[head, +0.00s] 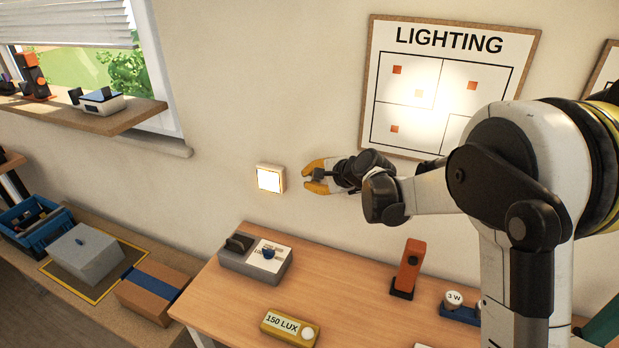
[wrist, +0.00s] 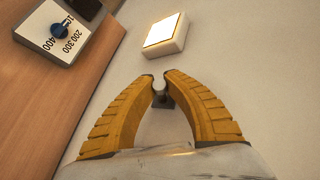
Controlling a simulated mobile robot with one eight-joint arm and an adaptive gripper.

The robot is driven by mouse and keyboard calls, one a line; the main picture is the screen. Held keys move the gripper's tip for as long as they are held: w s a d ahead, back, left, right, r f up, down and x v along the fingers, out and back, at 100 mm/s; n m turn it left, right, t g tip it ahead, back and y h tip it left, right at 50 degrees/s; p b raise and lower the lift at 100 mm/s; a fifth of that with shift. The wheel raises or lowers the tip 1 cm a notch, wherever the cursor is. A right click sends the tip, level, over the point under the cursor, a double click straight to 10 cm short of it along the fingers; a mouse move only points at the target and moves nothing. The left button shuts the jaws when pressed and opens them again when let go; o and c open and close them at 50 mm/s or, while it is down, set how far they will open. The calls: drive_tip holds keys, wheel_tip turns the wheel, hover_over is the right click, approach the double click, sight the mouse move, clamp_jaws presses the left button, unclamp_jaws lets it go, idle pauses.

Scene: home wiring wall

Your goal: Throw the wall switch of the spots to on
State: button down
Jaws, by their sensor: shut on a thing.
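My gripper (head: 305,177) is at the wall, to the right of a glowing white square fixture (head: 269,179) in a pale frame and apart from it. In the wrist view the yellow fingers (wrist: 160,77) close around a small grey lever-like piece (wrist: 160,99), which looks like the wall switch's lever. Its base and its on or off position are mostly hidden or unclear. The glowing fixture also shows in the wrist view (wrist: 163,33), beyond the fingertips. No label for the spots is readable.
A LIGHTING board (head: 449,40) hangs above, with a bright patch of light on it. Below, the wooden table (head: 345,270) carries a grey dial box (head: 255,262), a yellow 150 LUX meter (head: 290,327) and an orange device (head: 408,268). The wall left of the glowing fixture is clear.

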idle(0.5)
drive_tip(key=c, duration=1.4)
unclamp_jaws()
drive_tip(key=shift+a, duration=0.1)
drive_tip(key=v, duration=1.2)
drive_tip(key=shift+r, duration=0.1)
drive_tip(key=s+d+f+n+h+b, duration=0.1)
drive_tip(key=s+d+n, duration=0.3)
drive_tip(key=s, duration=0.6)
drive_tip(key=s+d+f+n+g+h+b, duration=0.1)
drive_tip(key=s+d+f+n+h, duration=0.2)
drive_tip(key=s+d, duration=0.3)
drive_tip(key=s+d+f+n+h+b, duration=0.2)
drive_tip(key=s+d+n+h, duration=0.1)
drive_tip(key=s, duration=1.2)
drive_tip(key=shift+d+f+n+h, duration=0.2)
drive_tip(key=shift+d+n+h, duration=0.2)
drive_tip(key=shift+d+n, duration=0.55)
